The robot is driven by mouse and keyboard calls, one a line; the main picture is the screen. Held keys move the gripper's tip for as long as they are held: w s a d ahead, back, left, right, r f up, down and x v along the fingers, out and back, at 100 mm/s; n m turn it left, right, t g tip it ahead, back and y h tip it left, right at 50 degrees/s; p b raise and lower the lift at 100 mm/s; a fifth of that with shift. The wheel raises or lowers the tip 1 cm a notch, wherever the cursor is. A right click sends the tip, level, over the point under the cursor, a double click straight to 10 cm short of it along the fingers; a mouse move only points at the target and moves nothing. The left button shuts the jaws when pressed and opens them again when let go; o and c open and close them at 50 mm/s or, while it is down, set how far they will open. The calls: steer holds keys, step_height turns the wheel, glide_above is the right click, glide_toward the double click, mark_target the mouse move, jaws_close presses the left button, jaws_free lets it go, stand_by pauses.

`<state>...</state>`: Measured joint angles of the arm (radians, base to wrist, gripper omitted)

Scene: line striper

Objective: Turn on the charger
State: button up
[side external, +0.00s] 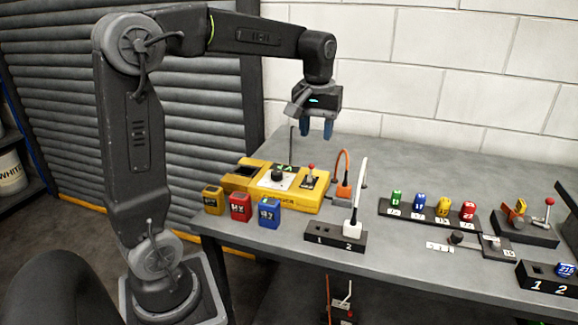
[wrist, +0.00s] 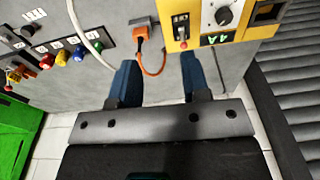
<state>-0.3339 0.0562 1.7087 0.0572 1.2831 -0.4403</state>
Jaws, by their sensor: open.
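The charger (side external: 318,203) is a yellow box on the grey bench; it also shows at the top of the wrist view (wrist: 265,14). On its top are a black knob (side external: 278,179) on a white dial and a red-tipped lever switch (side external: 311,168). In the wrist view the knob (wrist: 224,15) sits right of the red lever tip (wrist: 182,45), next to a green "4A" display (wrist: 214,39). My gripper (side external: 316,130) is open and empty, above the back of the charger, fingers pointing down. Its blue fingers (wrist: 160,65) are apart in the wrist view.
Yellow, red (side external: 240,207) and blue (side external: 269,214) packs stand before the charger. An orange plug (side external: 344,190) with a looping cord is beside it. A white plug (side external: 352,228) is in position 2 of a black socket strip (side external: 322,236). Small coloured pieces stand on a rack (side external: 421,216) at right.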

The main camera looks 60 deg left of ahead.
steer(key=s+d+m+t, duration=0.3)
steer(key=s+d+m, duration=0.3)
steer(key=s+d, duration=0.5)
steer(key=shift+s+f+t, duration=0.3)
steer(key=shift+s+f, duration=0.15)
steer(key=shift+s, duration=0.05)
steer(key=shift+s, duration=0.1)
steer(key=s+d+f+m, duration=0.1)
steer(key=s+m, duration=0.1)
steer(key=s, duration=0.1)
steer(key=s+d+f+t+h, duration=0.1)
steer(key=shift+s+d+f+m, duration=0.3)
steer(key=shift+f+m, duration=0.05)
steer(key=shift+m, duration=0.05)
